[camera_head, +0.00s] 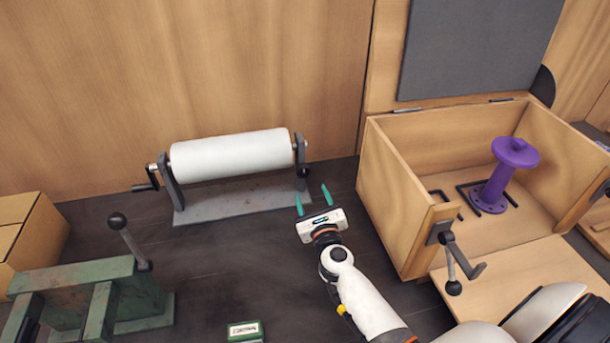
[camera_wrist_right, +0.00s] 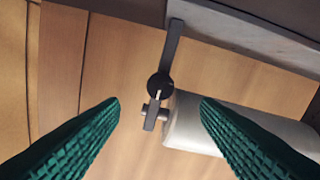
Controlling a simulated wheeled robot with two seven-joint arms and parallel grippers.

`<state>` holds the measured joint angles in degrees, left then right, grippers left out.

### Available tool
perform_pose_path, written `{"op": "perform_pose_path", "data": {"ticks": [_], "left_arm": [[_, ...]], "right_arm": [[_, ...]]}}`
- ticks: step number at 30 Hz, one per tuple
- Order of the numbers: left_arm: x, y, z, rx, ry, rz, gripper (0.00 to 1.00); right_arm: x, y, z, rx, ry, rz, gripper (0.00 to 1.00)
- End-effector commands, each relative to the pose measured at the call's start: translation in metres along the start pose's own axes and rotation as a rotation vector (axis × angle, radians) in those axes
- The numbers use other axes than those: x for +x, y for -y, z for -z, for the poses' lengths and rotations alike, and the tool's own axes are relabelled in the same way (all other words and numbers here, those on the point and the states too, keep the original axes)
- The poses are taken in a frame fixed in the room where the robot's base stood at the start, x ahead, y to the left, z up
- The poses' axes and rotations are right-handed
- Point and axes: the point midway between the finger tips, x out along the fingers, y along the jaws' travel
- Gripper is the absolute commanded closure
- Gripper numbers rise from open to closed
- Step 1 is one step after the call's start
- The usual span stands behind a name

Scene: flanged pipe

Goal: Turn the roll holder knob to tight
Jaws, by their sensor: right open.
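The roll holder (camera_head: 228,205) stands on the dark worktop by the wooden wall and carries a white roll (camera_head: 230,155). Its round black knob (camera_head: 304,171) is on the right-hand upright. In the right wrist view the knob (camera_wrist_right: 160,87) shows close up with a pale line on its face; the white roll (camera_wrist_right: 190,125) is beside it. My right gripper (camera_head: 312,196) is open and empty, its green fingers pointing toward the knob, just in front of it. In the wrist view its fingertips (camera_wrist_right: 160,106) lie either side of the knob, apart from it. My left gripper is not in view.
An open wooden box (camera_head: 400,205) with a purple spool (camera_head: 503,170) stands right of my right gripper. A crank handle (camera_head: 148,186) is on the holder's left end. A green vise-like device (camera_head: 85,290), a carton (camera_head: 30,235) and a small green box (camera_head: 245,331) are nearer.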

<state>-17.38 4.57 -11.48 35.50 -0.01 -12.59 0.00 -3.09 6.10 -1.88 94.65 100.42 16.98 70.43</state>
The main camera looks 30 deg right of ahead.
Motion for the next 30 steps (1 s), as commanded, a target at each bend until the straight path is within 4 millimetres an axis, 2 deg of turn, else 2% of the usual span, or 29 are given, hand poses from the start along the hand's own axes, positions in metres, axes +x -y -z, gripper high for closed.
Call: {"op": "perform_pose_path", "data": {"ticks": [1,4,10,15,24,26,30], "left_arm": [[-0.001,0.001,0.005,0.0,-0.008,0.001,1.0],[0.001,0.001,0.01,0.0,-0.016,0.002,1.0],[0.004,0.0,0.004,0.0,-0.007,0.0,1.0],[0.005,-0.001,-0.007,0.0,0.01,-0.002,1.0],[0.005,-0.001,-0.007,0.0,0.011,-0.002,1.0],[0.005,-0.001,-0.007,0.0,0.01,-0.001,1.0],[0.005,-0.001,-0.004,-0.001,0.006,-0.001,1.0]], "right_arm": [[0.013,0.0,0.002,-0.001,-0.003,-0.001,0.43],[0.033,0.0,0.001,-0.003,-0.003,0.0,0.43],[0.064,0.001,0.0,-0.001,-0.002,0.001,0.43],[0.076,0.0,0.0,-0.001,-0.001,0.001,0.43],[0.078,0.0,0.0,-0.001,0.0,0.001,0.43],[0.078,0.0,0.0,-0.001,0.0,0.001,0.51],[0.078,0.0,0.0,-0.001,0.0,0.001,0.74]]}}
